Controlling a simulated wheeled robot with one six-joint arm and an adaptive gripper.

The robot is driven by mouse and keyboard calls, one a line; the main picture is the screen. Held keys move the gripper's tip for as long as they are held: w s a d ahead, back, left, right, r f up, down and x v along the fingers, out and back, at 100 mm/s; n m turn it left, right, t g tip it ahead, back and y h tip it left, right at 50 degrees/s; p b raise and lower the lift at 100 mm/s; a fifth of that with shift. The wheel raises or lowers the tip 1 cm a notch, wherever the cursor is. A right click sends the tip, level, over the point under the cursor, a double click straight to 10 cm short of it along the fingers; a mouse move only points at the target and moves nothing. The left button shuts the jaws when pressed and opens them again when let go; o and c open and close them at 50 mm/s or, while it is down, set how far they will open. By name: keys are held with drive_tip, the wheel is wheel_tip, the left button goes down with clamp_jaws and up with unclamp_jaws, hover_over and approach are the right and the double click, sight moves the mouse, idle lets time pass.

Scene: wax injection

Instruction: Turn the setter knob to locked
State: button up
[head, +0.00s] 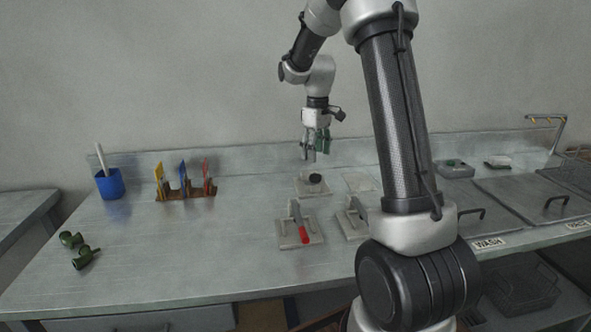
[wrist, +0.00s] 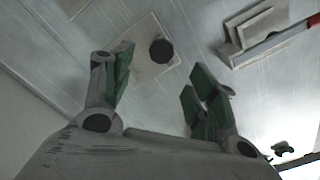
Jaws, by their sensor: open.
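The setter knob appears to be a dark round knob (head: 314,178) on a pale square plate (head: 308,190) on the bench, near the back wall. In the wrist view the dark knob (wrist: 162,50) sits on its pale plate (wrist: 146,68), seen beyond and between my fingers. Its pointer or marked position is too small to read. My gripper (head: 316,156) hangs above the knob in the head view, pointing down. Its green-padded fingers (wrist: 157,98) are spread open and empty, apart from the knob.
A clamp with a red handle (head: 303,233) stands in front of the knob. Another fixture (head: 352,220) is partly hidden behind my arm. A tool rack (head: 185,190), blue cup (head: 110,184) and green parts (head: 86,258) are at left. The left-middle bench is clear.

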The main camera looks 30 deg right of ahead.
sight(316, 176)
drive_tip(key=shift+s+f+n, duration=0.15)
drive_tip(key=shift+f+n, duration=0.05)
drive_tip(key=shift+n, duration=0.3)
wheel_tip(316, 176, down, 8)
drive_tip(key=shift+r, duration=0.2)
drive_tip(key=c, duration=1)
drive_tip(key=shift+c, duration=0.2)
